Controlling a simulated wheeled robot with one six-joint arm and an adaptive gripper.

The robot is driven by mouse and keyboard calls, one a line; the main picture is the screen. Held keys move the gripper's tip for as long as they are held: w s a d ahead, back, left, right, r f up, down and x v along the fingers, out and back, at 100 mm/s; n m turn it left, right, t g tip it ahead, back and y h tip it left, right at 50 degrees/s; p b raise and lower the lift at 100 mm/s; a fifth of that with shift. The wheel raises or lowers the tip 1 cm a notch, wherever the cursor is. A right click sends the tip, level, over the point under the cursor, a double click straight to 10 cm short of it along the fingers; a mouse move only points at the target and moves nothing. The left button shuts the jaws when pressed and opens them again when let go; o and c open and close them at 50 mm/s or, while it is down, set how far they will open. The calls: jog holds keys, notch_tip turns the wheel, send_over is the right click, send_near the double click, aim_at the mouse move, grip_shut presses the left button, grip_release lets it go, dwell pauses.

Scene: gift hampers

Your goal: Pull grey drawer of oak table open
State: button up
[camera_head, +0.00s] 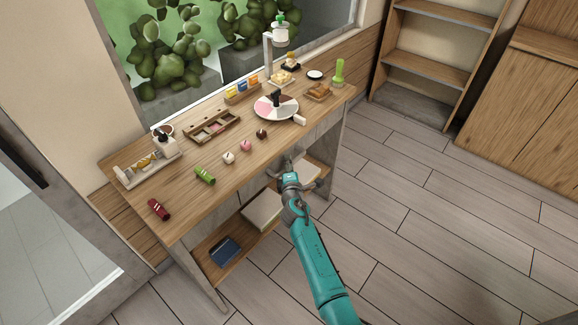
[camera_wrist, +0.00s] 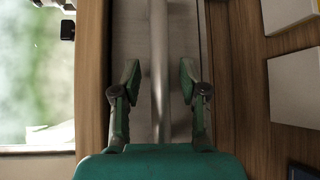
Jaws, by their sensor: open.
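The oak table (camera_head: 190,215) stands against the wall under the window. Its grey drawer front (camera_head: 322,132) is under the tabletop at the right part of the front side and looks flush. In the wrist view the grey drawer front (camera_wrist: 130,35) fills the middle, with a long pale bar handle (camera_wrist: 158,50) running across it. My gripper (camera_head: 289,165) is in front of the drawer, just below the tabletop edge. In the wrist view my gripper (camera_wrist: 159,78) is open, with one finger on each side of the handle. I cannot tell whether the fingers touch it.
The tabletop holds a round plate (camera_head: 262,112), a wooden tray (camera_head: 212,127), a green roll (camera_head: 205,175), a red roll (camera_head: 158,209) and small items. A lower shelf holds a blue book (camera_head: 225,250) and a pale box (camera_head: 262,212). The floor (camera_head: 430,220) to the right is clear.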

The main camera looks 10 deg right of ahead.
jog(key=shift+c, duration=0.2)
grip_shut()
